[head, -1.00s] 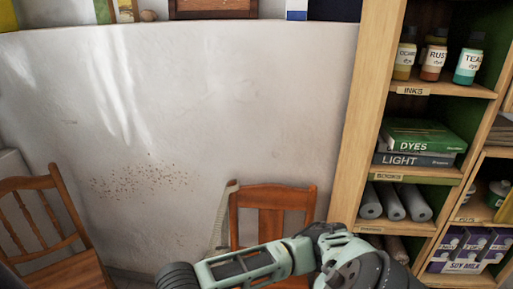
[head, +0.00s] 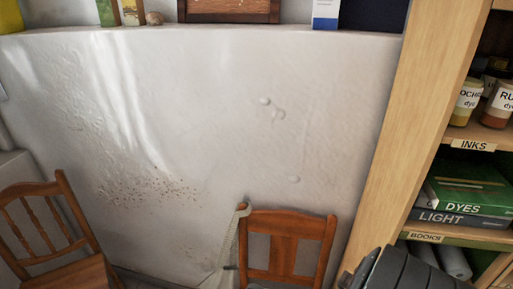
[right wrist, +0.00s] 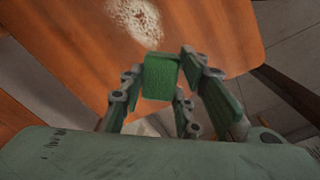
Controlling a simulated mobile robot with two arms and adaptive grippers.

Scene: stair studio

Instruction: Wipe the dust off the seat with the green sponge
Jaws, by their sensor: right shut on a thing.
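In the right wrist view, my right gripper (right wrist: 165,95) is shut on the green sponge (right wrist: 160,75), whose block shows between the fingers. Beyond it is an orange-brown wooden seat (right wrist: 215,35) with a pale, speckled dust patch (right wrist: 137,20) near the top edge of the picture. The sponge appears just below the patch in the picture; I cannot tell whether it touches the seat. In the head view, a wooden chair (head: 285,225) stands at bottom centre with its seat out of frame. My left gripper is not in view.
Another wooden chair (head: 45,235) stands at the left. A white wall (head: 220,120) with brown specks rises behind. A shelf unit (head: 415,130) with dyes and books stands close on the right.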

